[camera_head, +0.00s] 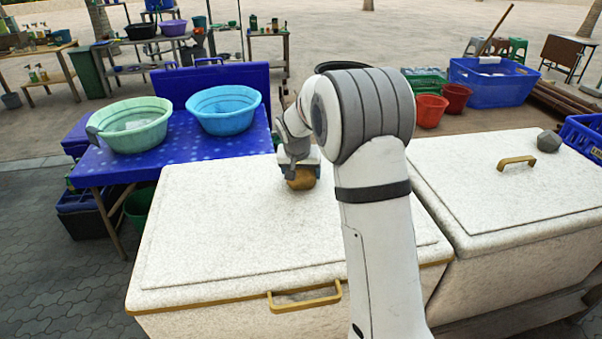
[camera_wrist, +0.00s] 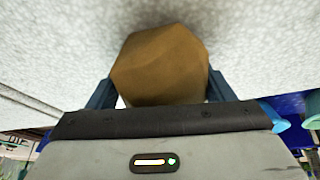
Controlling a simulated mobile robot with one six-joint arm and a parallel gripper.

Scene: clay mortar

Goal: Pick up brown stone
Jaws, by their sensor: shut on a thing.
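The brown stone (camera_head: 301,179) is at the end of my arm, over the white speckled lid of the left chest (camera_head: 220,235) in the head view. In the wrist view the brown stone (camera_wrist: 160,66) is large and faceted, between the two dark fingers. My gripper (camera_wrist: 160,90) is shut on it, with one finger on each side. In the head view my gripper (camera_head: 300,165) is partly hidden by my own wrist. I cannot tell for sure whether the stone touches the lid or is just above it.
A blue table (camera_head: 180,165) with a green basin (camera_head: 130,125) and a blue basin (camera_head: 223,109) stands at the left. A grey stone (camera_head: 548,141) sits on the right chest's lid (camera_head: 510,190). Red buckets (camera_head: 430,111) and a blue crate (camera_head: 492,85) stand behind. Most of the left lid is clear.

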